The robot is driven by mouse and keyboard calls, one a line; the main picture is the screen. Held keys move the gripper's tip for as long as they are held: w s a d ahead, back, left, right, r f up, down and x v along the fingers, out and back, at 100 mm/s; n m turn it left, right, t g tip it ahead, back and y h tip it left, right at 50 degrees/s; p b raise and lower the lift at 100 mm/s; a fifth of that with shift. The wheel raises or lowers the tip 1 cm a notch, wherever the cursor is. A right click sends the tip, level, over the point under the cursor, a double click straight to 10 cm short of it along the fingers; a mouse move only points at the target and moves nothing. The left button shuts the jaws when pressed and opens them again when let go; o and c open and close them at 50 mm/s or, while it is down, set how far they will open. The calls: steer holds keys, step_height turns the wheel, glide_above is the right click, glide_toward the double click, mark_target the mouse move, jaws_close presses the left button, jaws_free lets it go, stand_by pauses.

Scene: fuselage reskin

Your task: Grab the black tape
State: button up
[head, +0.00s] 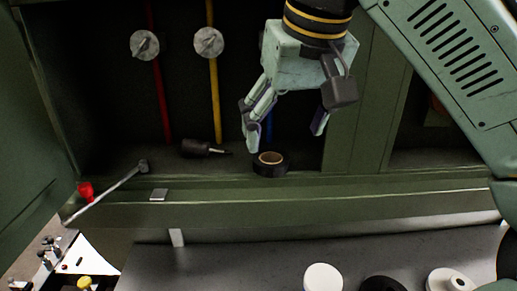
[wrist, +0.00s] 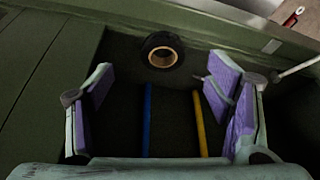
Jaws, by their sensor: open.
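The black tape (head: 270,164) is a roll with a tan core, lying flat on the green ledge at the front of the recess. It also shows in the wrist view (wrist: 162,52), at the top centre beyond my fingertips. My gripper (head: 284,134) is above the roll, pointing down, with its fingers apart and nothing between them. In the wrist view my gripper (wrist: 161,82) shows both purple-padded fingers wide open, with the roll clear of them.
A dark screwdriver-like tool (head: 203,148) lies left of the tape. A metal rod tool (head: 110,190) and a red item (head: 86,191) are further left. Red, yellow and blue pipes run up the recess's back wall. A green upright (head: 347,130) stands right of the tape.

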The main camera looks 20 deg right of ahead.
mark_target(274, 153)
steer(key=b+x, duration=0.3)
steer(key=w+b+x, duration=0.1)
steer(key=b+x, duration=0.3)
steer(key=shift+a+f, duration=0.1)
steer(key=shift+a, duration=0.1)
steer(key=shift+c, duration=0.3)
steer(key=c, duration=1)
